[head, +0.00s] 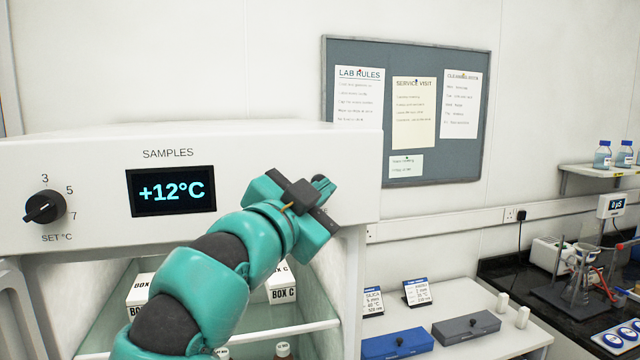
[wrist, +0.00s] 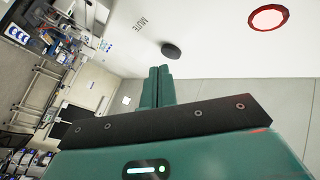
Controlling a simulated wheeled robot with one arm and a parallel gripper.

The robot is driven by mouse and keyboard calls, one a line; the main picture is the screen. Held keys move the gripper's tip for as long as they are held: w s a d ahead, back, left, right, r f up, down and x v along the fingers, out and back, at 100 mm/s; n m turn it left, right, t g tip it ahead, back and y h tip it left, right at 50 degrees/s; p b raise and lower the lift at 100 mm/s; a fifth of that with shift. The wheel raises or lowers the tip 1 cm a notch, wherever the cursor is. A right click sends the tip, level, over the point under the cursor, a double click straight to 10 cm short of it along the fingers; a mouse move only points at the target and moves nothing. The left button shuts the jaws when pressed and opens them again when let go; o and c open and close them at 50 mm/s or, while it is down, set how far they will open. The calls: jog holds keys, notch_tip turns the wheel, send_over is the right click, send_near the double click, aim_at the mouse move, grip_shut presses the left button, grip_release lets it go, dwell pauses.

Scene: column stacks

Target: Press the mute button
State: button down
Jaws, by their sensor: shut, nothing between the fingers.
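The mute button, a small dark round knob (wrist: 171,50), stands out from the white panel in the wrist view, with the printed word MUTE (wrist: 140,25) beside it. My gripper (wrist: 159,68) is shut and empty. Its teal fingertips are close to the button, with a small gap showing in the picture; I cannot tell the true distance. In the head view my arm and gripper cover the right part of the white cabinet front (head: 235,152), hiding most of the label and the button area.
A red round lamp (wrist: 268,17) sits on the same panel. The cabinet front also has a +12°C display (head: 171,191) and a black dial (head: 44,207). Below is an open shelf with boxes. A notice board (head: 430,70) hangs to the right.

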jog(key=shift+w+f, duration=0.1)
jog(key=shift+w+a+b, duration=0.15)
jog(key=shift+w+b, duration=0.1)
jog(key=shift+b, duration=0.25)
jog(key=shift+w, duration=0.1)
jog(key=shift+w+a+b, duration=0.1)
jog(key=shift+w+b, duration=0.2)
jog(key=shift+b, duration=0.15)
dwell(0.4)
jog(key=shift+s, duration=0.15)
jog(key=shift+s+d+b, duration=0.25)
jog(key=shift+s+b, duration=0.35)
